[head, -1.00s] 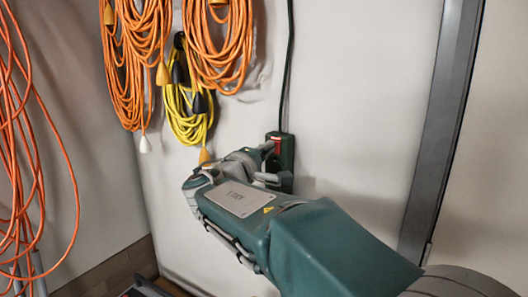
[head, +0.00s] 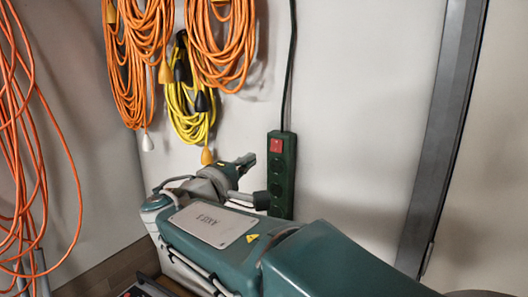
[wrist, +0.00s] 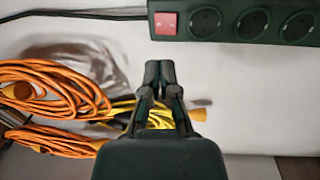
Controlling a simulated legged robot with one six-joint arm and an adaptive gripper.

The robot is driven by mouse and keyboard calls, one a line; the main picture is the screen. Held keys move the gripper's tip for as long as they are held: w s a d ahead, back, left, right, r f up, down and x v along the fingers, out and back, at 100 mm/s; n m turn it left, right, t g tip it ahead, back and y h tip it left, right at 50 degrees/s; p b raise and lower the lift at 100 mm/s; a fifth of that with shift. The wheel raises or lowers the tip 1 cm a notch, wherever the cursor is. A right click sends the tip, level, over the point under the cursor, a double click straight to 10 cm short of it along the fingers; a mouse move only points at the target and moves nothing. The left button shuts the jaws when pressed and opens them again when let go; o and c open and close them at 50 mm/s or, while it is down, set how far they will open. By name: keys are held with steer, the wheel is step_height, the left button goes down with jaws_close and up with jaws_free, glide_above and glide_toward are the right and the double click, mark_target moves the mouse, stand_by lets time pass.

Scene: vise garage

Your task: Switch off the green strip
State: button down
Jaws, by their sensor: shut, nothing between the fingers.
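The green strip (head: 282,180) is fixed upright on the pale wall, with a column of round sockets. Its red switch (head: 276,146) is at the top end, in plain view. In the wrist view the strip (wrist: 238,22) lies across the top edge, with the red switch (wrist: 166,23) at its left end. My gripper (head: 248,160) is shut and empty, just left of the strip's upper part in the head view. In the wrist view my gripper (wrist: 159,66) points towards the switch, with its tips apart from it in the picture. I cannot tell whether the switch is on or off.
Orange cable coils (head: 222,45) and a yellow coil (head: 190,100) hang on the wall, left of and above my gripper. More orange cable (head: 35,150) hangs at far left. A dark cord (head: 289,70) runs up from the strip. A grey post (head: 443,130) stands right; the wall between is clear.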

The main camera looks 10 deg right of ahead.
steer(key=v, duration=0.3)
steer(key=shift+s+a, duration=0.25)
